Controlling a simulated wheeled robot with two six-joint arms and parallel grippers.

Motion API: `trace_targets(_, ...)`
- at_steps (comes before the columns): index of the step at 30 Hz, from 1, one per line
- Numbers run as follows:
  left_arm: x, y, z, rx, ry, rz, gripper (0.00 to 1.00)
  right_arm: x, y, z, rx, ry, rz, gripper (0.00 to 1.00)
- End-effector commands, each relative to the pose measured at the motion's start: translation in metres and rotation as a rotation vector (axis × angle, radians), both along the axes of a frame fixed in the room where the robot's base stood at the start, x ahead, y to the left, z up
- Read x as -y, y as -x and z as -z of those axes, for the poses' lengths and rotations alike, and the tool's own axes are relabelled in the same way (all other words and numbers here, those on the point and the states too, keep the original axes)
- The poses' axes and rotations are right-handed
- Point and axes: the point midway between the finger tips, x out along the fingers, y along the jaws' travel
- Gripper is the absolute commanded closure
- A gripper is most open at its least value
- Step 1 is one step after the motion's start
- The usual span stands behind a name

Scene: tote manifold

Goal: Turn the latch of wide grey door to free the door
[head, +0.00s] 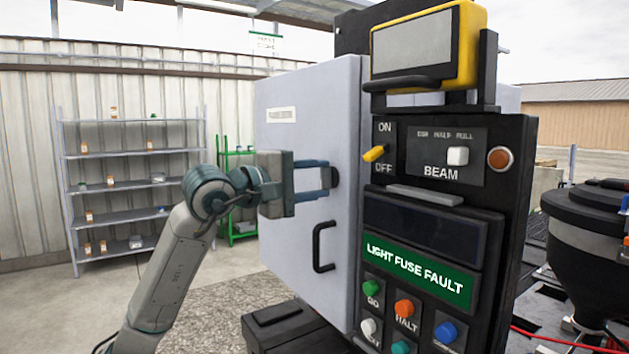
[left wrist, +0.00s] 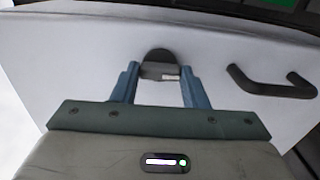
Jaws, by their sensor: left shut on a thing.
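The wide grey door (head: 290,110) is on the left side of the black control cabinet and looks closed. It has a black bar handle (head: 323,246), which also shows in the left wrist view (left wrist: 270,84). The latch (head: 334,177) is a small dark knob above the handle near the door's right edge; in the left wrist view it is a dark round-topped piece (left wrist: 159,58). My left gripper (head: 326,177) reaches the latch from the left, and its blue fingers (left wrist: 158,76) stand on either side of it, shut on it. My right gripper is not in view.
The black control panel (head: 410,195) with switches, buttons and a green "LIGHT FUSE FAULT" sign stands right of the door. A yellow-framed screen (head: 478,45) sits on top. A black drum (head: 590,235) is at right. Shelves (head: 135,183) stand well behind; floor at left is clear.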

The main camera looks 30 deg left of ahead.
Motion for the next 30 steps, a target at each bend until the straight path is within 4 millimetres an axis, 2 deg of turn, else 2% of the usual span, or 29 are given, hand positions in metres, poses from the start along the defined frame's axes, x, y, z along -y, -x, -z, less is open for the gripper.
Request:
trace_targets(17, 0.0003, 0.0000, 0.0012, 0.009, -0.030, 0.001, 0.83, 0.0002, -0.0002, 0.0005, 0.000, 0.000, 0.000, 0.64)
trace_targets(18, 0.0003, 0.0000, 0.0012, 0.009, -0.030, 0.001, 0.54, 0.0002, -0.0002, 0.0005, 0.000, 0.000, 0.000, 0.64)
trace_targets(21, 0.0002, 0.0000, 0.0011, 0.010, -0.028, 0.000, 0.38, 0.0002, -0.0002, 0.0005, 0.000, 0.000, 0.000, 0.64)
trace_targets(30, -0.0004, 0.0008, 0.0010, 0.011, -0.028, 0.000, 0.38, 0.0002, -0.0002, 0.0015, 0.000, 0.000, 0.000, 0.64)
